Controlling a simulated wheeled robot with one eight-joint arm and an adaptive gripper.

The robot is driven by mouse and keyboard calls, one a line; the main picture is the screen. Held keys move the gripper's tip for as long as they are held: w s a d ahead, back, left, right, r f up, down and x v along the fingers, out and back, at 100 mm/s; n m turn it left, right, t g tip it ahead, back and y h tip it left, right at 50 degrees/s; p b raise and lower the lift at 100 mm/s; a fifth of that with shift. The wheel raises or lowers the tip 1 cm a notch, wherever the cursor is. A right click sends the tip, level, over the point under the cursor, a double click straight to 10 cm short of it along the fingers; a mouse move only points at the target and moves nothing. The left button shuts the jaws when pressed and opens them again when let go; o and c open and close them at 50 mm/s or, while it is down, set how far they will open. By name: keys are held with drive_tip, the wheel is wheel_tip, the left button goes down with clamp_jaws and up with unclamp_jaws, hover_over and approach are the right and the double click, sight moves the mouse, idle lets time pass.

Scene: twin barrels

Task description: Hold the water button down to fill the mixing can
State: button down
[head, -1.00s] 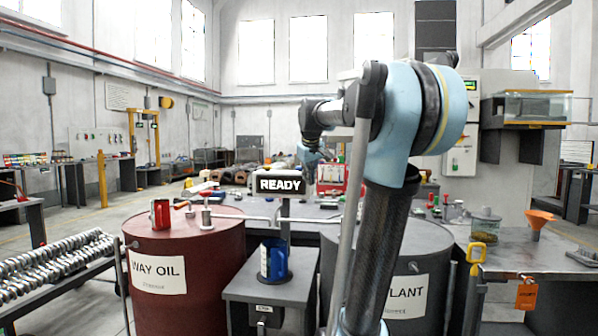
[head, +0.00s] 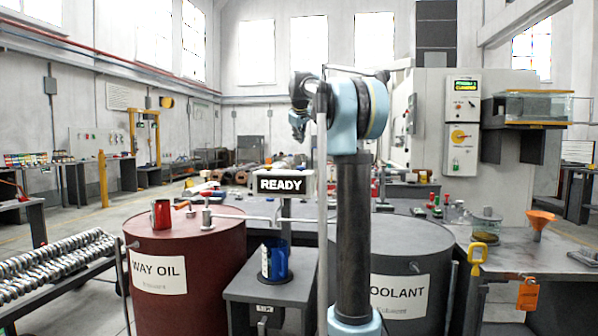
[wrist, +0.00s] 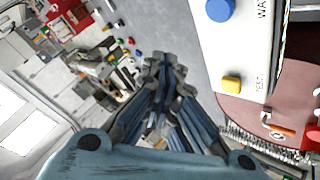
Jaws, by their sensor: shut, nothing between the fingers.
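The blue can (head: 276,262), with a white scale strip on its side, stands upright on a round dark plate on the grey stand between the barrels. In the wrist view a white panel carries a blue button (wrist: 220,9) beside lettering that begins "WA", partly cut off by the picture edge. A yellow button (wrist: 231,84) marked "TEST" sits below it. My gripper (wrist: 165,66) is shut and empty, to the left of the panel and apart from both buttons. In the head view my gripper (head: 298,130) is raised above the READY display (head: 282,185).
A red WAY OIL barrel (head: 180,250) stands left of the stand, with a red can (head: 161,213) on its lid. A grey COOLANT barrel (head: 410,262) stands right, partly behind my arm. A bench with an orange funnel (head: 538,222) is at the right.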

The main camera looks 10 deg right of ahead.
idle(0.4)
hover_over(301, 168)
drive_tip(key=w, duration=0.2)
drive_tip(key=shift+w+a+f, duration=0.1)
drive_tip(key=shift+a+f, duration=0.1)
drive_tip(key=shift+f, duration=2)
drive_tip(key=shift+a+f, duration=0.15)
drive_tip(key=shift+f, duration=2)
drive_tip(key=shift+f, duration=0.1)
drive_tip(key=shift+f, duration=0.25)
drive_tip(key=shift+f, duration=0.5)
idle(2.1)
